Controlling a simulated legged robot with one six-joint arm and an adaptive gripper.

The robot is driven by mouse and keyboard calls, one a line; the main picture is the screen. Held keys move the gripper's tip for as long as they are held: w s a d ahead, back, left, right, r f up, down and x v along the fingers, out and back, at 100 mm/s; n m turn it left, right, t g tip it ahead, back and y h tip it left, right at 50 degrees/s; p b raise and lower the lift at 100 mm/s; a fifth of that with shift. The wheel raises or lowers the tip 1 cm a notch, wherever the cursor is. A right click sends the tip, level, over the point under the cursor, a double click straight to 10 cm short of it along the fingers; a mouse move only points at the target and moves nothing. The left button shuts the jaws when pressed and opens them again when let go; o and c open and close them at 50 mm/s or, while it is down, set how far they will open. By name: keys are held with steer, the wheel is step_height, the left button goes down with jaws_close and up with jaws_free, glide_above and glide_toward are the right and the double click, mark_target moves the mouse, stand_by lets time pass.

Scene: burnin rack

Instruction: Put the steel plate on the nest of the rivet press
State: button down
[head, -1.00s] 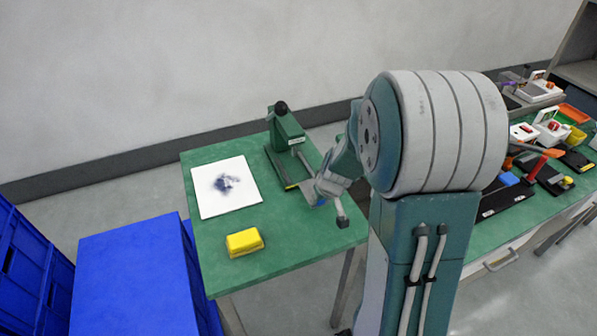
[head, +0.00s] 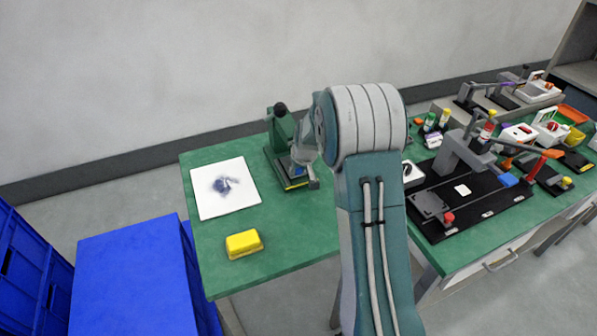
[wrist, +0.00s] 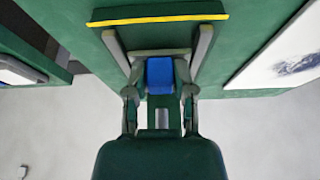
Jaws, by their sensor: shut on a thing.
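The green rivet press (head: 279,128), with a black knob on top, stands at the back of the left table. My gripper (head: 300,172) is low over its base, close to the yellow stripe. In the wrist view, my gripper (wrist: 160,72) is shut on a blue block between its fingers. A grey strip (wrist: 160,52), probably the steel plate's edge, shows just beyond the block, between two grey bars. I cannot tell whether the plate touches the nest. My wrist and fingers hide most of the nest in the head view.
A white sheet with a dark smudge (head: 212,204) and a yellow block (head: 244,243) lie left of the press on the green table (head: 285,250). Blue crates (head: 130,280) stand at the left. The right bench carries several fixtures, including a black base (head: 480,216).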

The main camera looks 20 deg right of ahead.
steer(key=shift+f, duration=0.55)
steer(key=shift+c, duration=2.2)
jaws_free()
steer(key=shift+f, duration=0.1)
steer(key=v, duration=1.2)
steer(key=s+a+r, duration=0.8)
steer(key=s+r, duration=0.3)
steer(key=s, duration=0.2)
steer(key=s+a, duration=0.2)
steer(key=s, duration=0.7)
steer(key=s+a+r+t, duration=0.1)
steer(key=s+a, duration=0.1)
steer(key=s, duration=0.6)
steer(key=shift+s+a+r, duration=0.25)
steer(key=shift+s+r, duration=0.05)
steer(key=shift+s, duration=0.1)
